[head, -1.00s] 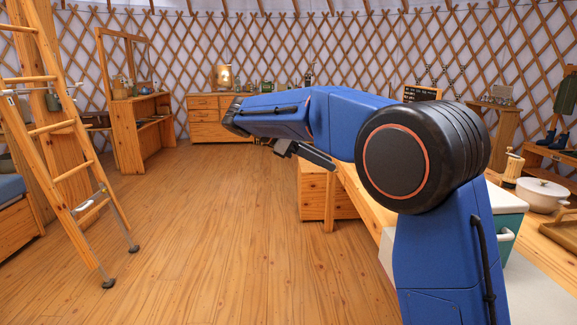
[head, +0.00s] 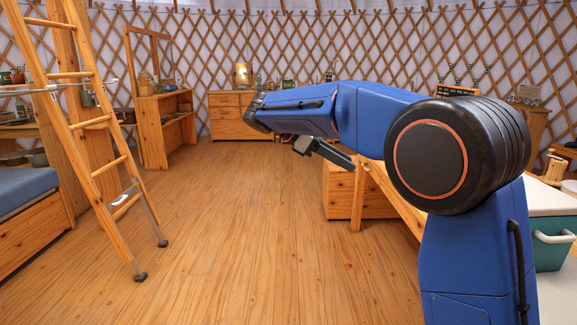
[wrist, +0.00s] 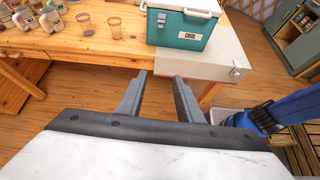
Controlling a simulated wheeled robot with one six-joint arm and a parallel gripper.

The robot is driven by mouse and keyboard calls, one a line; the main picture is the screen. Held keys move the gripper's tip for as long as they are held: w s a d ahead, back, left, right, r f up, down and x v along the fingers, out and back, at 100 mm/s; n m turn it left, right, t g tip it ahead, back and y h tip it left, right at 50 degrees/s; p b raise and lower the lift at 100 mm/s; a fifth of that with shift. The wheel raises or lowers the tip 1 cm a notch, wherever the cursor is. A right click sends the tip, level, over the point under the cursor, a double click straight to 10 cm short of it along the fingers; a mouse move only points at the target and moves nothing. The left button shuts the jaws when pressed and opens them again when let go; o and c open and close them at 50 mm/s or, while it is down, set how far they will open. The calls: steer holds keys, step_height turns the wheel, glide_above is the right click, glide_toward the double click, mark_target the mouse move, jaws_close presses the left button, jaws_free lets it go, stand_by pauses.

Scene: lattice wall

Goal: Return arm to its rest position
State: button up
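My blue arm extends to the left across the head view, its elbow raised and its forearm roughly level above the floor. My gripper (wrist: 160,90) shows in the wrist view with its two grey fingers apart and nothing between them. In the head view the gripper (head: 328,152) hangs under the forearm, partly hidden, near the wooden bench. In the wrist view the fingers point toward the front edge of a wooden table (wrist: 110,48).
A ladder (head: 95,125) and a bed (head: 25,190) stand at the left. The middle floor (head: 220,230) is clear.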

steer(key=s+d+f+m+y, duration=0.3)
steer(key=s+d+f+m, duration=0.1)
steer(key=s+d, duration=0.4)
steer(key=s+d+f+m+y, duration=0.3)
steer(key=s+d, duration=0.3)
steer(key=s, duration=0.5)
steer(key=s+f+m+t+y, duration=0.4)
steer(key=s+f+m, duration=0.6)
steer(key=s+f, duration=0.4)
steer(key=s+y, duration=0.1)
steer(key=s, duration=0.3)
steer(key=shift+s+f+m+t+y, duration=0.15)
steer(key=shift+f+m+t+y, duration=0.25)
steer(key=shift+s, duration=0.1)
